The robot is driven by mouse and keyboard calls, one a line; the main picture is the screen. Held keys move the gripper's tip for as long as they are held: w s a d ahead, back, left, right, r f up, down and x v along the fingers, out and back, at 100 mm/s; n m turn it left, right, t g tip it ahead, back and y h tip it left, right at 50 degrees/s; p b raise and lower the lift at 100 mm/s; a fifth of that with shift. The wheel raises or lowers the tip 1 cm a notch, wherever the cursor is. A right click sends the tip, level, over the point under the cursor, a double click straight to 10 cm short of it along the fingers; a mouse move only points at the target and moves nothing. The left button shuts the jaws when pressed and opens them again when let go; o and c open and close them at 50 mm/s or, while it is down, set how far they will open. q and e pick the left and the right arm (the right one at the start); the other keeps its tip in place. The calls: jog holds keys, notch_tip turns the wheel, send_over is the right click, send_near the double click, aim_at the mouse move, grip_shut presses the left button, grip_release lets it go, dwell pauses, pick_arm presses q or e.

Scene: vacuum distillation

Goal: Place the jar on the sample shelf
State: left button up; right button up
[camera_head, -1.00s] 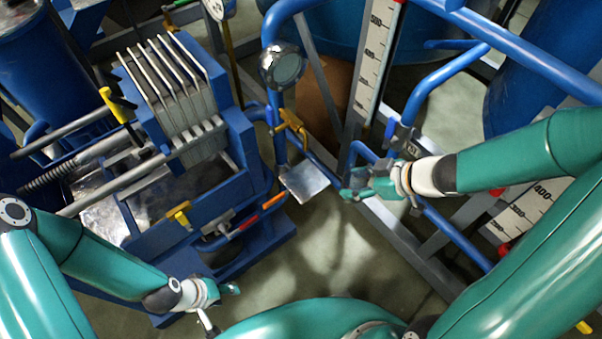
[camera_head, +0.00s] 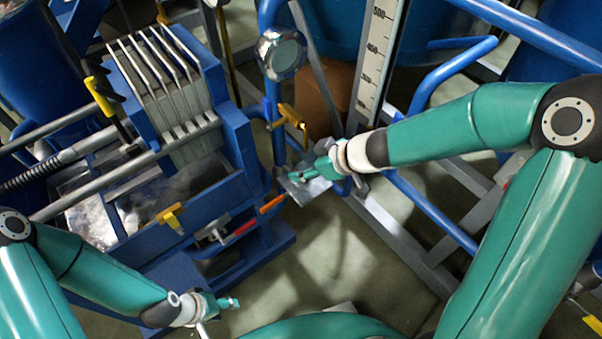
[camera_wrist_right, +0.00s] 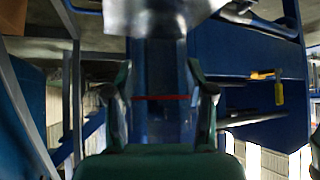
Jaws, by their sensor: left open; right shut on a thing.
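The sample shelf (camera_head: 304,191), a small bare-metal plate, sits below the valve pipe in the head view. It also shows as a shiny plate at the top of the right wrist view (camera_wrist_right: 165,14). My right gripper (camera_head: 308,172) is over the shelf in the head view and partly covers it. In the wrist view its fingers (camera_wrist_right: 163,100) are shut on a see-through jar (camera_wrist_right: 162,118) with a thin red line across it. I cannot tell whether the jar touches the shelf. My left gripper (camera_head: 230,302) is open and empty, low at the left.
A blue filter press (camera_head: 185,180) with grey plates stands left of the shelf. A blue pipe with a yellow-handled valve (camera_head: 290,120) and a round gauge (camera_head: 281,53) rises behind it. A white level scale (camera_head: 374,60) and grey frame rails stand to the right. The floor in front is clear.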

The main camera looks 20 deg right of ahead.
pick_arm(q)
jog(key=shift+f, duration=0.25)
pick_arm(e)
jog(key=shift+f, duration=0.2)
jog(key=shift+f, duration=0.15)
pick_arm(q)
jog(key=shift+f, duration=0.1)
pick_arm(e)
jog(key=o, duration=1.3)
jog(key=shift+o, duration=0.2)
